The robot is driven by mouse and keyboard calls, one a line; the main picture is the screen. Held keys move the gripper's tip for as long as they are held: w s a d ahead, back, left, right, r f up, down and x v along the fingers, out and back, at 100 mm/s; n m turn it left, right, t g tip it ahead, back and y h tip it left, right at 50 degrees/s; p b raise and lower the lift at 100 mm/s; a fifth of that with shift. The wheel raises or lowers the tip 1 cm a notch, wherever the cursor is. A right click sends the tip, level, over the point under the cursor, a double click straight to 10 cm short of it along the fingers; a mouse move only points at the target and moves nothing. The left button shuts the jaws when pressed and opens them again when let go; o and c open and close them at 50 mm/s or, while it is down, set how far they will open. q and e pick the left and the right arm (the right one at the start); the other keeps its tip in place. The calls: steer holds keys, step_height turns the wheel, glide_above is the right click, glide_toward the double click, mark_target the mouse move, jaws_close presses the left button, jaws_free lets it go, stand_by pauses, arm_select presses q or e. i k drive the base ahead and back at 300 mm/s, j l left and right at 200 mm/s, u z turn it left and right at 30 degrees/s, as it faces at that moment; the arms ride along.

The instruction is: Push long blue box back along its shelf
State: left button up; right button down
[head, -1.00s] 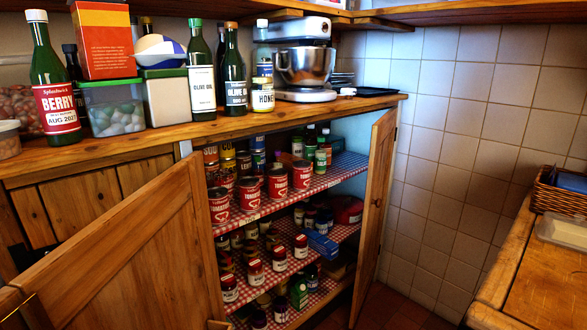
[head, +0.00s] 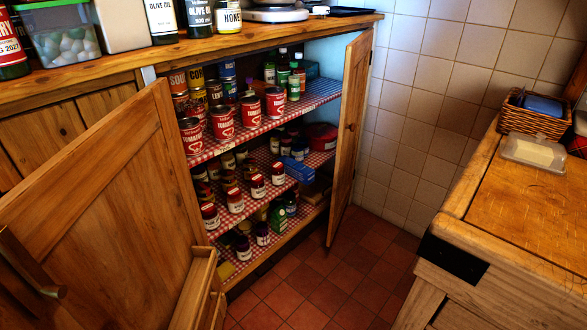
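A long blue box (head: 295,169) lies on the middle shelf of the open cupboard, at the right part of that shelf. Its near end is close to the shelf's front edge, and it runs back into the cupboard. Short jars with red lids (head: 277,174) stand to its left, and a dark red round item (head: 320,137) is behind it to the right. The shelf has a red-and-white checked lining (head: 258,195). Neither of my grippers is in view.
The cupboard's right door (head: 348,140) and left door (head: 95,225) stand open on either side. Red tomato cans (head: 222,121) line the shelf above. A wooden worktop (head: 520,210) with a wicker basket (head: 530,119) is at right. The tiled floor (head: 330,270) between is clear.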

mark_target(302, 174)
steer(key=i+l, duration=0.1)
steer(key=i, duration=0.4)
steer(key=i+l+u, duration=0.1)
steer(key=i, duration=0.4)
steer(key=i+l+u, duration=0.1)
steer(key=i, duration=0.4)
steer(key=i+l, duration=0.2)
steer(key=i, duration=0.3)
